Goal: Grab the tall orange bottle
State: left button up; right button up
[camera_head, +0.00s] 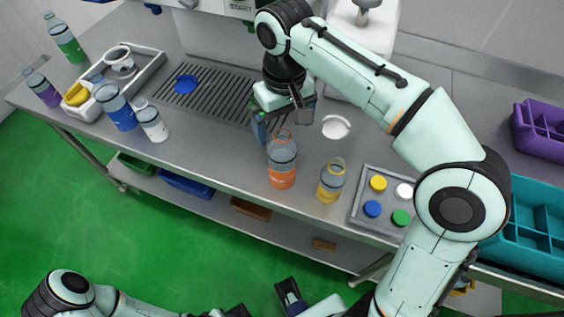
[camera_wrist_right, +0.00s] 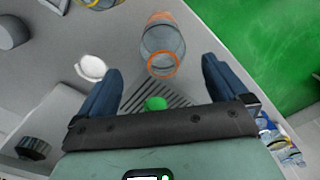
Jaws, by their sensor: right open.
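The tall orange bottle (camera_head: 282,172) is clear with an orange rim and an orange lower band. It stands upright near the table's front edge in the head view. In the right wrist view the bottle (camera_wrist_right: 162,42) shows beyond the fingertips, between their lines. My right gripper (camera_head: 283,120) is open and empty, just behind the bottle and apart from it. Its two blue fingers also show in the right wrist view (camera_wrist_right: 160,82). My left gripper (camera_head: 268,302) is low in the head view, partly cut off by the bottom edge, away from the table.
A shorter yellow-banded bottle (camera_head: 331,182) stands close right of the orange one. Right of it is a cap tray (camera_head: 362,217). A white disc (camera_head: 336,127) lies behind. Blue (camera_head: 120,112) and white (camera_head: 151,122) bottles stand left.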

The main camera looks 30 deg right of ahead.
aim_at(282, 139)
notch_tip(282, 139, down, 5)
jog(key=shift+a+f+b, duration=0.15)
jog(key=shift+b, duration=0.6)
jog(key=c, duration=1.3)
